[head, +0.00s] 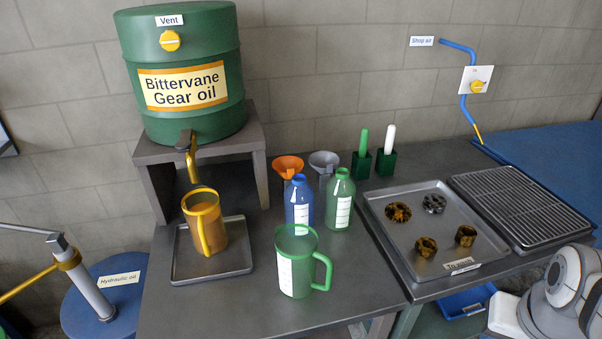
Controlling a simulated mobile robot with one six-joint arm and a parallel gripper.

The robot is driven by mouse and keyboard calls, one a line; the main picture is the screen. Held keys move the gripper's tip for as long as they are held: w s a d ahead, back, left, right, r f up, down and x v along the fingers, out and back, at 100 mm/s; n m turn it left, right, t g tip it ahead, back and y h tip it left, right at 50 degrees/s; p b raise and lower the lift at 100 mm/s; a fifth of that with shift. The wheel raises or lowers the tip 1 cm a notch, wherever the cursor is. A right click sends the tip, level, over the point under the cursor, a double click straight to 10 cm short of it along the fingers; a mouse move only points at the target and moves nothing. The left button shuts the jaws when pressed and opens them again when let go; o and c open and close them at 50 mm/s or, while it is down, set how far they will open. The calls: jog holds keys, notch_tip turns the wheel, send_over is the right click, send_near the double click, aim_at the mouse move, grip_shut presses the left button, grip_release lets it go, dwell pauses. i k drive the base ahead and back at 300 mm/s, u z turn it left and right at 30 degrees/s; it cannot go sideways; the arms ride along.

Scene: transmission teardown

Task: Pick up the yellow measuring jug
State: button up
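The yellow measuring jug (218,226) stands upright on a small grey metal tray (243,263), below the tap (190,160) of the green gear oil drum. Its handle faces the camera and slightly left. Amber colour shows through its wall; I cannot tell how full it is. Part of my arm shows at the lower right edge, well away from the jug. My gripper is not in view.
A green jug (297,275) stands right of the yellow one, with blue (298,210) and green (340,205) bottles behind it. The drum (185,110) rests on a grey stand (255,140). A parts tray (400,250) lies right. The front left bench is clear.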

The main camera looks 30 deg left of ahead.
aim_at(201, 205)
jog(key=z, duration=0.15)
jog(key=k, duration=1.25)
jog(key=u, duration=0.95)
jog(key=i, duration=0.95)
